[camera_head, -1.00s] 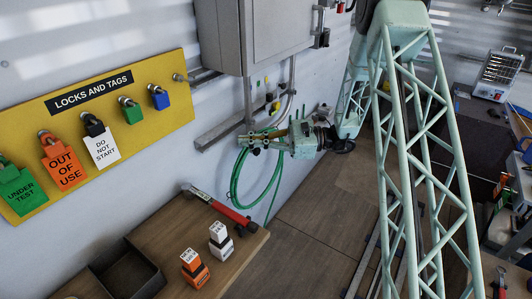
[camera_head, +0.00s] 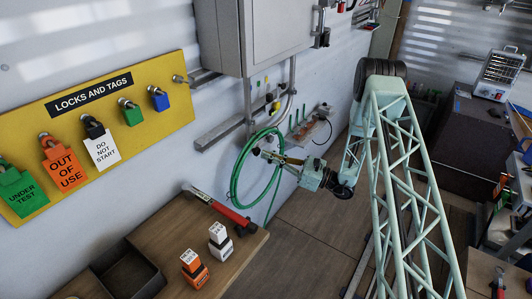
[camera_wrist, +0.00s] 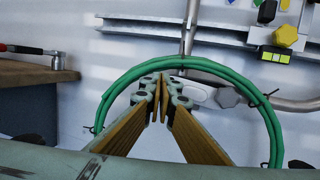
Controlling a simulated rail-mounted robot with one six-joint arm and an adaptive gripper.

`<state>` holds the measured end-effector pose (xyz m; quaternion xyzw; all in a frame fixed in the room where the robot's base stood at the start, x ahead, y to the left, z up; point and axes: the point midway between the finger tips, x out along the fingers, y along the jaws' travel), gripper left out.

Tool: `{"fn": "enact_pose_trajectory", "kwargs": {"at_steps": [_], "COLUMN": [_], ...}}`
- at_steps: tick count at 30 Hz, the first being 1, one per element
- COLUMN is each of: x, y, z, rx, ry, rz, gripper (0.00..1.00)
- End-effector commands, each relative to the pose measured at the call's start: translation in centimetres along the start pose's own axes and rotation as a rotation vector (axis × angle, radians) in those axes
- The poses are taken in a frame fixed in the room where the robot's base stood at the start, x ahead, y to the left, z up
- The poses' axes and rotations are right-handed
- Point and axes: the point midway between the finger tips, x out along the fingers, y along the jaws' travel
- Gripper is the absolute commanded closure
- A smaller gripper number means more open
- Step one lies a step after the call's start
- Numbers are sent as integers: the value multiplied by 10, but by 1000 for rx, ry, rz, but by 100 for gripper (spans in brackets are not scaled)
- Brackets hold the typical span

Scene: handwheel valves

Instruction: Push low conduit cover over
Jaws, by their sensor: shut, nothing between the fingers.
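My gripper (camera_head: 260,152) is in front of the white wall, beside a coiled green hose (camera_head: 237,180). In the wrist view my gripper (camera_wrist: 163,82) has its tan fingers brought together at the tips, with nothing between them. Behind the tips, inside the hose loop, a pale grey fitting (camera_wrist: 198,90) joins a grey conduit (camera_wrist: 295,104). It may be the low conduit cover, but I cannot tell for sure. The fingertips partly overlap it in the picture, and I cannot tell whether they touch it. In the head view I cannot make this fitting out.
A grey cabinet (camera_head: 262,35) hangs above, with a horizontal metal rail (camera_head: 225,131) below it. A wooden bench (camera_head: 165,232) at lower left holds a red-handled tool (camera_head: 228,213) and small tagged blocks (camera_head: 220,240). The floor (camera_head: 310,235) below my gripper is clear.

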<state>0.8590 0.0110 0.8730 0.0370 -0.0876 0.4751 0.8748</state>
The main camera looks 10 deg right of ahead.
Motion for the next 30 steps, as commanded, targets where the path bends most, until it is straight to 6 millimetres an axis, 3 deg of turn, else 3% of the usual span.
{"fn": "enact_pose_trajectory", "kwargs": {"at_steps": [12,18,30], "x": [-48,-66,-75], "y": [-34,-42,-46], "z": [-72,-97,-108], "rx": [56,71,76], "ry": [-46,-61,-67], "rz": [-178,-240,-269], "gripper": [100,100,100]}}
